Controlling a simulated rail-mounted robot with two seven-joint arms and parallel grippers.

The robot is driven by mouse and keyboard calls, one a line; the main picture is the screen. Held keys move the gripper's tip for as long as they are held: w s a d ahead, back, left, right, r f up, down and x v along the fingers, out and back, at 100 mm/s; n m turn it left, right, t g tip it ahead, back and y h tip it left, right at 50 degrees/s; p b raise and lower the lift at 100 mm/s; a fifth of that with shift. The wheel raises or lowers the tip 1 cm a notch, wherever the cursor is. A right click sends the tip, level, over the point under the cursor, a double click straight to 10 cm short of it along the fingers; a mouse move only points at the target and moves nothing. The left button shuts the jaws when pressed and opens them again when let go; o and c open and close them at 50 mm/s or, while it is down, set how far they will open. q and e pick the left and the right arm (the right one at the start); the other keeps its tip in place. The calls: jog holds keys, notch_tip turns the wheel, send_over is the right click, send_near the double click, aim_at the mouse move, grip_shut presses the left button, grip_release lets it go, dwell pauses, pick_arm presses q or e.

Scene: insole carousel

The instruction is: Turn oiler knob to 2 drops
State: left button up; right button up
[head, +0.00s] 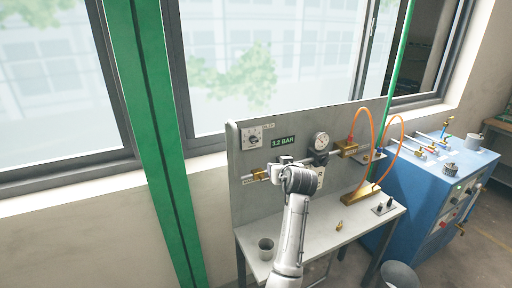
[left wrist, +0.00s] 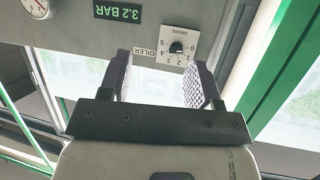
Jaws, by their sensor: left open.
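The oiler dial plate (head: 251,138) is white and sits at the upper left of the grey panel. In the left wrist view its small black knob (left wrist: 176,47) is surrounded by a scale running from 0 to 5. The setting it points at is too small to read surely. An OILER label (left wrist: 144,53) is beside it. My left gripper (left wrist: 164,70) is open and empty, with the knob seen beyond and between its two fingers, apart from them. In the head view my left gripper (head: 281,163) is in front of the panel, right of and below the dial. My right gripper is out of view.
A green 3.2 BAR display (head: 283,141) and a round gauge (head: 320,141) are on the panel (head: 243,205). A brass fitting (head: 257,175) and pipe lie below the dial. Orange hoses (head: 371,122) rise at right.

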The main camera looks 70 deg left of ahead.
aim_at(255, 141)
pick_arm(q)
jog(key=a+n+g+y, duration=0.1)
jog(key=a, duration=0.4)
jog(key=s+a+r+n+g+y+p, duration=0.1)
jog(key=a+n+y, duration=0.1)
jog(key=a, duration=0.3)
jog(key=s+a+r+n+g+y+p, duration=0.1)
jog(key=a, duration=0.4)
jog(key=shift+s+a+r+n, duration=0.1)
jog(key=shift+r+n, duration=0.05)
jog(key=shift+n, duration=0.25)
jog(key=shift+s+a+p, duration=0.1)
jog(key=shift+a+p, duration=0.2)
jog(key=shift+a, duration=0.45)
jog(key=c, duration=0.9)
